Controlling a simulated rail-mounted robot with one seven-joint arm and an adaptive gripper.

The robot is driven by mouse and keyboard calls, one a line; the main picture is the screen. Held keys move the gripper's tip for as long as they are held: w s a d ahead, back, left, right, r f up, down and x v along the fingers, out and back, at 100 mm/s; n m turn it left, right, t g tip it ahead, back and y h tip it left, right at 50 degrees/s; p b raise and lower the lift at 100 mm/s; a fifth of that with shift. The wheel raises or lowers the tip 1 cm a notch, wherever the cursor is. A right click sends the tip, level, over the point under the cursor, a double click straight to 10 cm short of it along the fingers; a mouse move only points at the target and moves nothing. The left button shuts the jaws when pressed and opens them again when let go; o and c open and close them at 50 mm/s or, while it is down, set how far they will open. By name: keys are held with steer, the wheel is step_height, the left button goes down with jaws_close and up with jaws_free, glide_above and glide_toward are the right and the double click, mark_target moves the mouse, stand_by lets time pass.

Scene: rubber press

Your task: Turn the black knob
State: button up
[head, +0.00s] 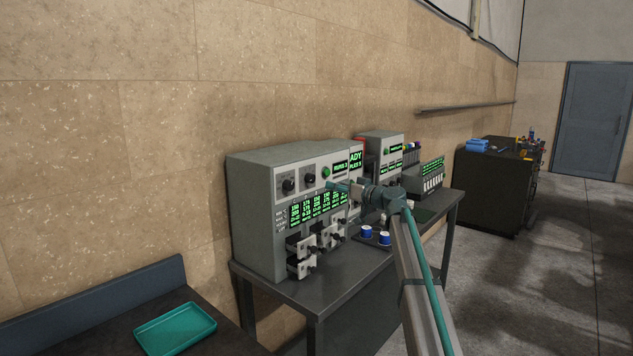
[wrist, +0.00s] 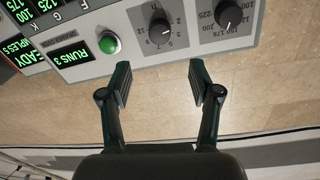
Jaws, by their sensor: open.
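Two black knobs are on the upper front panel of a grey machine (head: 258,205). In the head view the left knob (head: 288,185) and the right knob (head: 308,179) sit beside a green button (head: 325,172). In the wrist view, which is upside down, the knob nearest the green button (wrist: 109,43) is the right knob (wrist: 160,32), and the left knob (wrist: 228,16) is at the upper right. My gripper (wrist: 160,80) is open and empty. Its fingers are apart from both knobs, with the right knob beyond the gap between them. In the head view my gripper (head: 342,187) is right of the knobs.
Below the knobs are green displays (head: 318,204) and several small open drawers (head: 302,255). Two blue-and-white spools (head: 384,238) stand on the dark table (head: 350,290). A teal tray (head: 176,329) lies on a bench at left. A second grey unit (head: 372,141) stands farther right.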

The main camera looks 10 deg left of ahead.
mark_target(313, 179)
steer(key=p+x, duration=0.3)
steer(key=x, duration=0.7)
steer(key=shift+w+a+p, duration=0.25)
steer(key=shift+a+p, duration=0.05)
steer(key=shift+c, duration=0.3)
steer(key=c, duration=1.1)
